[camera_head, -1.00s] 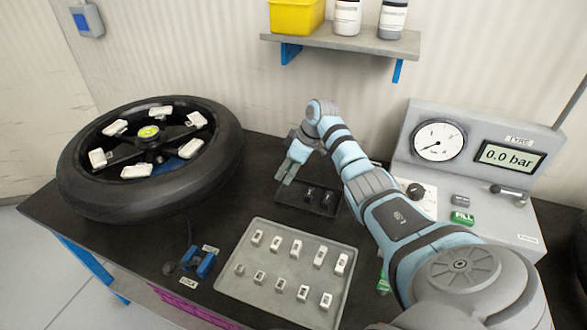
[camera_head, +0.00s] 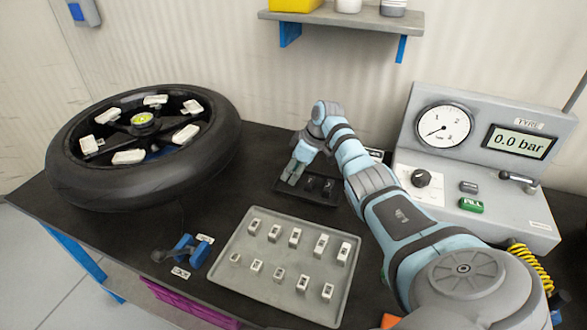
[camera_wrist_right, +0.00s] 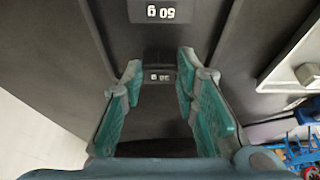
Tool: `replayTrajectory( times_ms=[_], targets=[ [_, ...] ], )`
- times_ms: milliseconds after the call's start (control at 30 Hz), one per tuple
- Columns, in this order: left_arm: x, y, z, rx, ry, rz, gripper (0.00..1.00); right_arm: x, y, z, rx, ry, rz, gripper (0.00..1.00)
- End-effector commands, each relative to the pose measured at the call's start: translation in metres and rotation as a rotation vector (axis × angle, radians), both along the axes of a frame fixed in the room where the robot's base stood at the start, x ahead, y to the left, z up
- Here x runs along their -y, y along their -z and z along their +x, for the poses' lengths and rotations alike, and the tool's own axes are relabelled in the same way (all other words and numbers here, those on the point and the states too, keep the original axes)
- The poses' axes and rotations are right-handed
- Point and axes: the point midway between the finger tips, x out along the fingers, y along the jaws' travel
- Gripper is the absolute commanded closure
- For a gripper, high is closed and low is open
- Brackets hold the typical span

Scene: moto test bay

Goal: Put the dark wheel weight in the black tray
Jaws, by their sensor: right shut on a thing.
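My right gripper (camera_head: 292,175) is low at the left part of the black tray (camera_head: 306,197) on the bench. In the right wrist view its teal-padded fingers (camera_wrist_right: 160,78) are shut on a dark wheel weight (camera_wrist_right: 159,77) with a small label, hard to read. The dark weight is hardly visible in the head view, where the fingers cover it. I cannot tell whether it touches the tray floor. My left gripper is not in view.
A grey tray (camera_head: 246,290) with several pale weights lies in front of the black tray. A tyred wheel (camera_head: 215,165) with pale weights lies at left. A blue-handled tool (camera_head: 183,250) is between them. A gauge unit (camera_head: 410,150) stands at right. A shelf (camera_head: 345,19) hangs behind.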

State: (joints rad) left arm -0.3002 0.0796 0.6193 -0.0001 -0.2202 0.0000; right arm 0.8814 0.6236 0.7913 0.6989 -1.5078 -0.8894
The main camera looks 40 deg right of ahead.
Motion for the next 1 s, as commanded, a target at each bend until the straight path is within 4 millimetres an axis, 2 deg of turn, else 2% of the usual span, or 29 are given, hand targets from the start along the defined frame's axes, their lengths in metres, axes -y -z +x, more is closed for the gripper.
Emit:
replayTrajectory(
  times_ms=[367,400,500,833,1000],
  targets=[
    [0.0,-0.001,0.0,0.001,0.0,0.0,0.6,0.0,-0.001,0.0,0.0,0.0,0.0,0.91],
    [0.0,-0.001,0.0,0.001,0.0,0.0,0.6,0.0,-0.001,0.0,0.0,0.0,0.0,0.66],
    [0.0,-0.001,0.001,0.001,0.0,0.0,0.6,0.0,-0.001,0.0,0.0,0.0,0.0,0.5],
    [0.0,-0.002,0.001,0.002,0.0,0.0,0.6,0.0,-0.002,0.0,0.0,0.0,0.0,0.49],
    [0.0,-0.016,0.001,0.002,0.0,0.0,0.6,0.0,-0.015,0.0,0.0,0.0,0.0,0.49]
  ],
)
